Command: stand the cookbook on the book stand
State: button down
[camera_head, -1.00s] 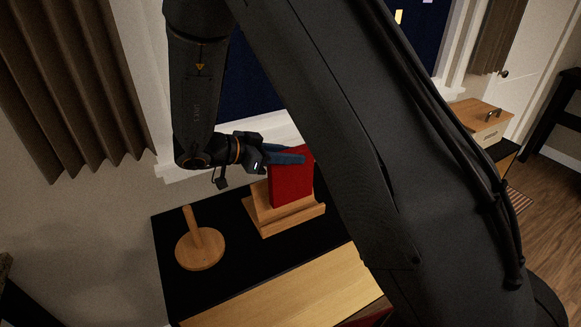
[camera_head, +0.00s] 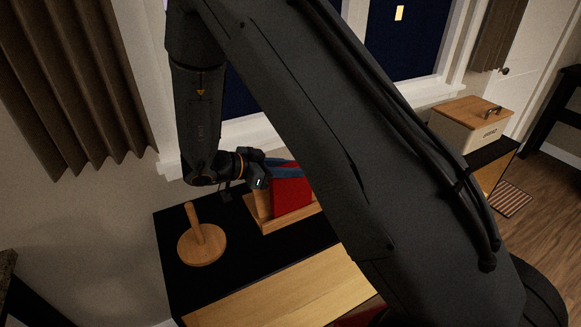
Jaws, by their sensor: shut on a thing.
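The red cookbook (camera_head: 290,195) is upright at the wooden book stand (camera_head: 284,220), low against its ledge. Whether it rests fully on the stand I cannot tell. My gripper (camera_head: 283,170) is at the book's upper edge, its blue-grey fingers shut on the cookbook. My own arm hides the right side of the book and stand.
A wooden paper-towel holder (camera_head: 203,245) stands left of the stand on the black countertop (camera_head: 175,285). A light wooden board (camera_head: 290,290) lies in front. A bread box (camera_head: 468,125) stands at the far right. The curtain and window are behind.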

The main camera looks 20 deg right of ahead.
jog(key=shift+f, duration=0.1)
jog(key=c, duration=1.5)
grip_release()
jog(key=shift+r, duration=0.45)
jog(key=b+v, duration=0.4)
jog(key=v, duration=0.8)
jog(key=shift+s, duration=0.1)
